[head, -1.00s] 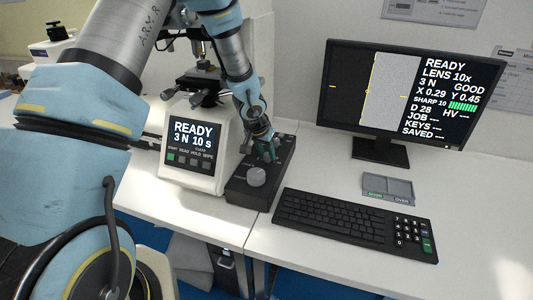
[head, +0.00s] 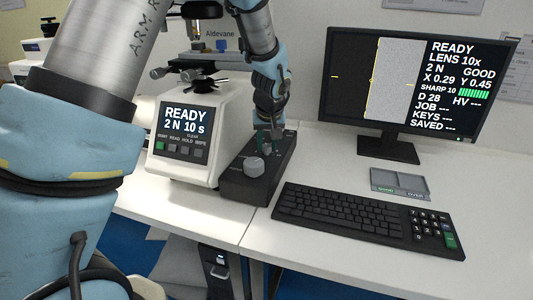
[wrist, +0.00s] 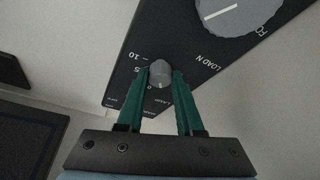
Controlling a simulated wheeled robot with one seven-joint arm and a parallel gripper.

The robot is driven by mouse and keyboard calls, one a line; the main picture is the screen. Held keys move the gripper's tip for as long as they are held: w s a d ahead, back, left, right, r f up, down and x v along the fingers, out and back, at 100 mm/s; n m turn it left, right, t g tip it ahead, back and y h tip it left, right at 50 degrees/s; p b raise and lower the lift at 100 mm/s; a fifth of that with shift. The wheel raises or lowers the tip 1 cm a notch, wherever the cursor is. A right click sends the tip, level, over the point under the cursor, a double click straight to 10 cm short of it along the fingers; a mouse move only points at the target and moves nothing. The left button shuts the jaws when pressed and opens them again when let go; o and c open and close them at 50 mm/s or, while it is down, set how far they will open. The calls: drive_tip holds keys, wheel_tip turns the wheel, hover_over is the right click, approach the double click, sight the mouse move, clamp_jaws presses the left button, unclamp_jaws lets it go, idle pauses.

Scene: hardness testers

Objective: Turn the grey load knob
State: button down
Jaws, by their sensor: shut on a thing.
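The small grey load knob (wrist: 159,74) sits on the black control box (wrist: 125,72) in the wrist view, with "LOAD N" and scale numbers printed near it. A pale pointer line shows on its cap. My gripper (wrist: 161,80) has its two teal fingers shut on this knob, one on each side. In the head view my gripper (head: 269,143) is at the far end of the control box (head: 238,183), and its fingers largely hide the load knob. The tester's screen (head: 185,121) reads READY, 2 N, 10 s. The monitor (head: 462,70) also reads 2 N.
A larger grey knob (head: 254,167) stands on the near part of the box; it shows at the top of the wrist view (wrist: 238,12). The white tester (head: 190,160) is left of the box, the keyboard (head: 350,216) right.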

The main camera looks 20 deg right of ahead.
drive_tip(key=shift+n+b, duration=0.35)
drive_tip(key=shift+n, duration=0.05)
drive_tip(key=c, duration=0.5)
unclamp_jaws()
drive_tip(key=shift+c, duration=0.2)
drive_tip(key=d+b+v, duration=0.1)
drive_tip(key=v, duration=0.9)
drive_tip(key=shift+s+a+r+b, duration=0.2)
drive_tip(key=shift+a+r+b, duration=0.15)
drive_tip(key=shift+s, duration=0.1)
